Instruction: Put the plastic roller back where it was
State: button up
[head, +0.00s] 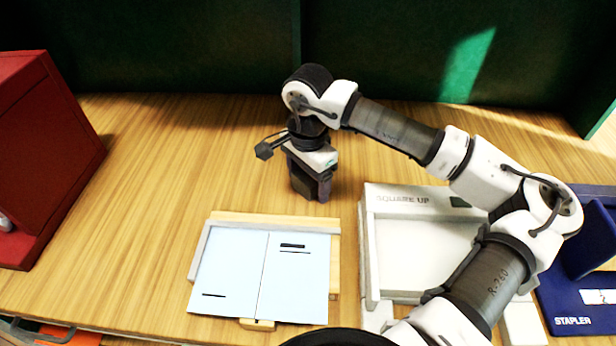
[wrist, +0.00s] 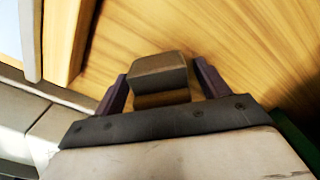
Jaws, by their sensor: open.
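My gripper (head: 312,190) points down over the wooden table, behind the gap between the folding board and the white tray. In the wrist view its two purple-brown fingers (wrist: 160,74) stand apart. A dark brown-grey block-like piece (wrist: 160,64) sits between them, with a gap at each side. It may be the plastic roller, but I cannot tell for sure. In the head view the arm's end hides this piece, and no other roller stands out. I cannot tell whether the piece touches the table.
A pale blue folded card (head: 262,275) lies on a wooden board with a grey edge. The white SQUARE UP tray (head: 410,200) is right of it, partly behind my arm. A blue STAPLER base (head: 572,308) is far right. A red box (head: 40,150) stands left. The back left table is clear.

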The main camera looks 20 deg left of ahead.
aim_at(308, 176)
notch_tip(308, 176, up, 12)
jog(key=b, duration=0.1)
jog(key=shift+r+b, duration=0.2)
jog(key=shift+b, duration=0.15)
jog(key=shift+s, duration=0.1)
dwell(0.3)
